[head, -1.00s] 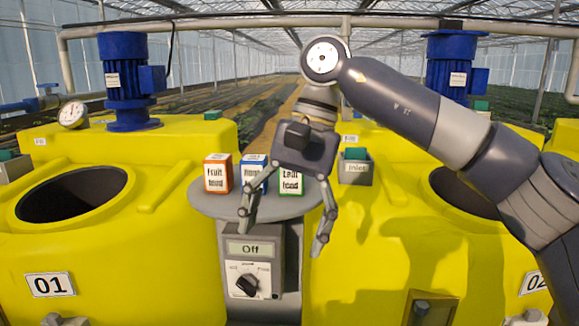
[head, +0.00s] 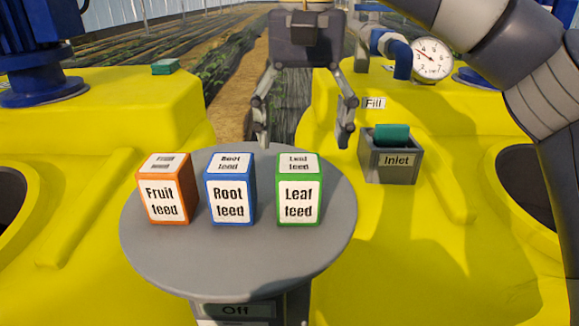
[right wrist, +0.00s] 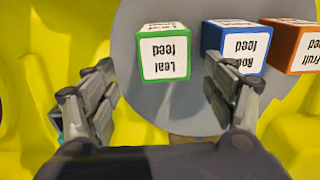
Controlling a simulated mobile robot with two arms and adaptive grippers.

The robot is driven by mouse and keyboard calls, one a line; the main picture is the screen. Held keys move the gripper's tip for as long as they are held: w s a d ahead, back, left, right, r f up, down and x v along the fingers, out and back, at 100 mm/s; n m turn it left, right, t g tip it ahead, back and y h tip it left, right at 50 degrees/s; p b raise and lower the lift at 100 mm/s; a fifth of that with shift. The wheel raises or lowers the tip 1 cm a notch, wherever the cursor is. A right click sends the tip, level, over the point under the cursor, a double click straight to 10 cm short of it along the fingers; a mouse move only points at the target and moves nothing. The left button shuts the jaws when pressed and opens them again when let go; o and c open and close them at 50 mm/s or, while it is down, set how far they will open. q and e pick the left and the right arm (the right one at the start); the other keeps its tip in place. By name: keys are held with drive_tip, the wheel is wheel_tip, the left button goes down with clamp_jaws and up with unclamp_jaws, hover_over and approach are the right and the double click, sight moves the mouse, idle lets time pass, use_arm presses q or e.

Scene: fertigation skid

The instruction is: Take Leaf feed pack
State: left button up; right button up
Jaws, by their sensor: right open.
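The Leaf feed pack (head: 299,204), a green-edged box with white labels, stands upright at the right of the round grey table (head: 235,268). It also shows in the right wrist view (right wrist: 164,57), between the two fingers in the picture. My right gripper (head: 304,138) is open and empty, its fingers spread beyond the pack's far side in the head view. In the wrist view the gripper (right wrist: 159,75) shows no contact with the pack. My left gripper is not in view.
The blue Root feed pack (head: 231,199) and orange Fruit feed pack (head: 165,202) stand left of the Leaf feed pack. The table's front is clear.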

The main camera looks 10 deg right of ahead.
sight(304, 163)
drive_tip(key=f, duration=0.2)
drive_tip(key=s+f+b, duration=0.1)
drive_tip(key=f, duration=0.1)
drive_tip(key=shift+s+f, duration=0.15)
drive_tip(key=shift+f, duration=0.35)
drive_tip(key=shift+w+f, duration=0.25)
drive_tip(key=shift+w, duration=0.05)
drive_tip(key=f, duration=0.1)
drive_tip(key=f+p, duration=0.1)
drive_tip(key=f, duration=0.2)
drive_tip(key=shift+a+f+p, duration=0.1)
drive_tip(key=shift+a+p, duration=0.2)
drive_tip(key=shift+a, duration=0.05)
drive_tip(key=shift+w+f, duration=0.1)
drive_tip(key=shift+f, duration=0.3)
drive_tip(key=shift+c, duration=0.4)
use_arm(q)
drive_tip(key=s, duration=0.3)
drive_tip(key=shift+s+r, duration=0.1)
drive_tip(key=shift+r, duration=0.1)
use_arm(e)
drive_tip(key=c, duration=1.3)
